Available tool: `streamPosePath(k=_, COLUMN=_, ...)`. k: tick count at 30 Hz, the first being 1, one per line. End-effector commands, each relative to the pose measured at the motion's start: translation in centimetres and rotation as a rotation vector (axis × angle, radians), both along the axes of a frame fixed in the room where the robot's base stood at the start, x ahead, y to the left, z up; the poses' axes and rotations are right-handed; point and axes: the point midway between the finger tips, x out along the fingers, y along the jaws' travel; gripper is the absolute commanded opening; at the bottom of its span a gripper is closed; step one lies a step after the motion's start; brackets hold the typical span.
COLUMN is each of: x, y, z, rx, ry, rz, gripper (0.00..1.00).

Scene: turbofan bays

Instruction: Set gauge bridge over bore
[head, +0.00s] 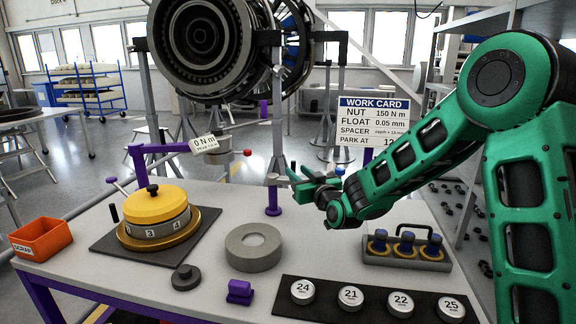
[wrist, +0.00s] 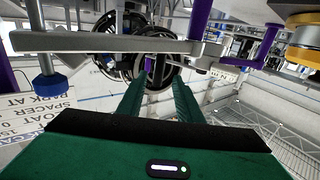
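A grey ring with a round central opening (head: 253,246), perhaps the bore, lies flat on the table. I cannot tell for sure which thing is the gauge bridge. A grey rack with a handle (head: 405,255) and several blue-topped pieces stands at the right, and a small purple block (head: 240,290) stands near the front edge. My gripper (head: 298,183) is held above the table, behind and right of the ring. In the wrist view its fingers (wrist: 162,85) are apart with nothing seen between them. A grey bar (wrist: 110,43) crosses beyond the fingertips.
A yellow-capped housing (head: 156,206) sits on a dark mat at left, under a purple arm with a readout. An orange bin (head: 41,238) is at far left. Numbered discs (head: 350,297) lie on a black strip in front. A purple-footed post (head: 273,204) stands behind the ring.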

Motion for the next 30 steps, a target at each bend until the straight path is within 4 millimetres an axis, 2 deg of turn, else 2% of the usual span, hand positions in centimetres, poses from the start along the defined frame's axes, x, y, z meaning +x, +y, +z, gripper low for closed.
streamPosePath(k=9, x=5.4, y=1.4, z=-0.1, rx=0.001, ry=0.0, rz=-0.005, gripper=0.33)
streamPosePath(k=15, x=7.7, y=2.1, z=0.0, rx=0.0, ry=0.0, rz=-0.006, gripper=0.33)
streamPosePath(k=21, x=8.5, y=2.3, z=0.0, rx=0.0, ry=0.001, rz=-0.006, gripper=0.33)
streamPosePath(k=28, x=8.5, y=2.3, z=0.0, rx=-0.001, ry=0.001, rz=-0.006, gripper=0.33)
streamPosePath(k=29, x=8.5, y=2.3, z=0.0, rx=-0.001, ry=0.001, rz=-0.006, gripper=0.28)
streamPosePath(k=30, x=8.5, y=2.3, z=0.0, rx=-0.001, ry=0.001, rz=-0.006, gripper=0.18)
